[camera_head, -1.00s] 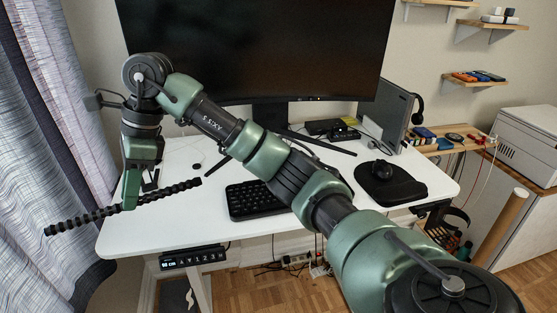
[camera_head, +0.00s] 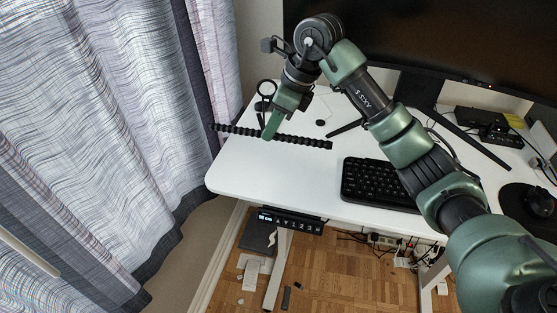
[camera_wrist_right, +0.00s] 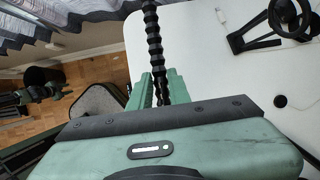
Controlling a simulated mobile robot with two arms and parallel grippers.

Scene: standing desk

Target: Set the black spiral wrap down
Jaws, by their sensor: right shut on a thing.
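The black spiral wrap (camera_head: 302,141) is a long, ribbed black strip. My right gripper (camera_head: 270,132) is shut on it near its middle and holds it roughly level, over the left part of the white desk (camera_head: 250,180). Its left end reaches toward the curtain. In the right wrist view the wrap (camera_wrist_right: 152,40) runs up from between the green fingers (camera_wrist_right: 158,88), with the desk's rounded corner beside it. I cannot tell how high the wrap is above the desk. My left gripper is not in view.
A black keyboard (camera_head: 372,181) lies to the right of the wrap. A black ring-shaped stand (camera_head: 266,89) is just behind the gripper. A monitor (camera_head: 440,40) stands at the back. A grey curtain (camera_head: 90,120) hangs at the left. The desk's front left is clear.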

